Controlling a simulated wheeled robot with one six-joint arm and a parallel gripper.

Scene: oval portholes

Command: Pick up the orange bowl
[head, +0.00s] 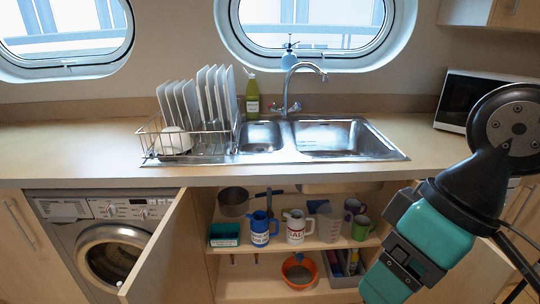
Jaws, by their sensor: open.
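The orange bowl (313,272) is on the lower shelf of the open cupboard under the sink, near its middle. A dark grey item sits inside it, and a thin dark upright piece shows at its back rim. My arm comes down on the right side of the head view, in front of the cupboard's right part. Its lower end runs toward the bottom edge, to the right of the bowl. My gripper's fingers do not show. No part of my arm touches the bowl in this view.
An open cupboard door (160,255) stands left of the opening. On the shelf above the bowl are a blue jug (261,232), a white jug (296,230), a pot (234,202) and mugs (361,228). A grey caddy (340,268) with bottles stands close right of the bowl.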

